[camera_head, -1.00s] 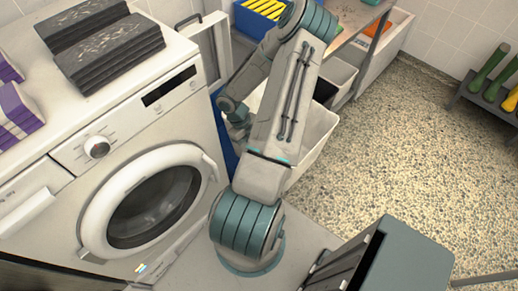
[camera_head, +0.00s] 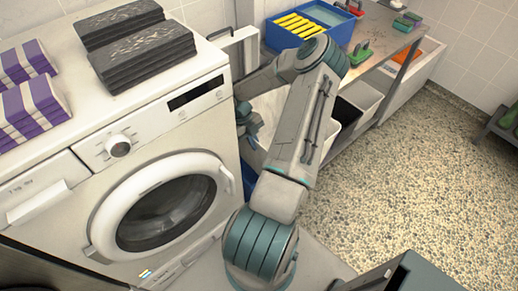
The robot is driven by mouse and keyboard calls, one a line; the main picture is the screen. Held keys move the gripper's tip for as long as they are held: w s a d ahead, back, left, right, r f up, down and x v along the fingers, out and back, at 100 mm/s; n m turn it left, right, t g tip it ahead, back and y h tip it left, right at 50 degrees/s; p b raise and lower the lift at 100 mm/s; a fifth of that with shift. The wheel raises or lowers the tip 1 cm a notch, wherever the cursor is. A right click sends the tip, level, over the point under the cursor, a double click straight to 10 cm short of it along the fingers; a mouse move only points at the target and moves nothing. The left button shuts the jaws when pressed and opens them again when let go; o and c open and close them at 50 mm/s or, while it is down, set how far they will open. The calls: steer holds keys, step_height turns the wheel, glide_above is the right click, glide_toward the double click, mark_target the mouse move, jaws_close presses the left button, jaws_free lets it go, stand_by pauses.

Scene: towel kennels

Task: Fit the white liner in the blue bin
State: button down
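A blue surface (camera_head: 248,181), which looks like part of the blue bin, shows low between the washing machine and my arm; most of it is hidden. A pale white surface (camera_head: 268,106) shows behind my arm, beside the wrist. It may be the white liner or a white container, and I cannot tell which. My gripper (camera_head: 247,133) is at the right side of the washing machine, pointing down near the white surface. Its fingers are small and partly hidden, so I cannot tell whether they are open or hold anything.
The washing machine (camera_head: 150,150) fills the left, with dark folded towels (camera_head: 140,50) and purple-striped towels (camera_head: 30,105) on top. A blue crate (camera_head: 340,30) of yellow items stands on a bench behind. A grey bin (camera_head: 362,98) is below it.

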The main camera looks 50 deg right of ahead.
steer(key=w+d+b, duration=0.2)
steer(key=w+b, duration=0.4)
steer(key=w, duration=1.4)
step_height(320, 180, down, 27)
steer(key=b, duration=2.5)
steer(key=shift+s, duration=0.15)
steer(key=shift+d+f, duration=0.1)
steer(key=shift+f, duration=0.05)
steer(key=shift+f+b, duration=0.35)
steer(key=shift+b, duration=0.25)
steer(key=shift+f+b, duration=0.35)
steer(key=shift+b, duration=0.1)
